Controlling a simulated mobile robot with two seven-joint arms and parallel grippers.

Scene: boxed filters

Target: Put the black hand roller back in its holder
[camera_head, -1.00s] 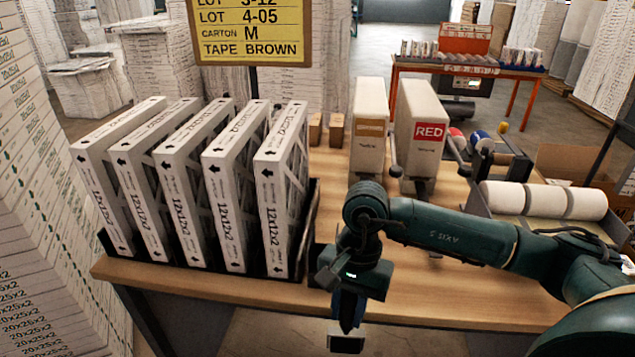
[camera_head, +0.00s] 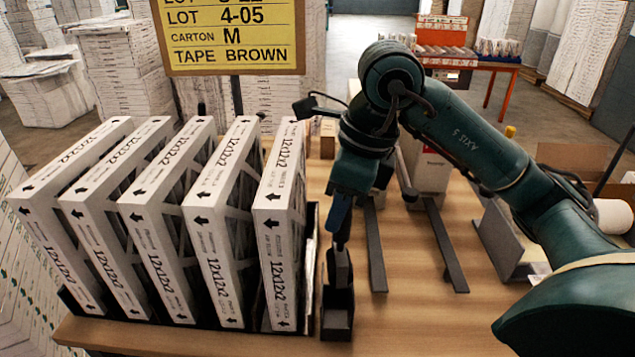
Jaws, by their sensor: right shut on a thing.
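My right gripper (camera_head: 341,228) points down at the right of the filter rack. It is shut on the black hand roller (camera_head: 342,268), which hangs upright below the fingers. A small black holder (camera_head: 336,322) stands on the table near the front edge, just right of the rack. The roller's lower end overlaps the holder in the picture; I cannot tell whether it is inside it or just behind or above it. Both are dark and hard to tell apart. My left gripper is out of view.
Several white boxed filters (camera_head: 282,200) lean in a black rack left of the holder, close beside it. A yellow sign (camera_head: 230,38) rises behind them. Dark rails (camera_head: 445,245) lie on the table to the right. The table front (camera_head: 420,320) right of the holder is clear.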

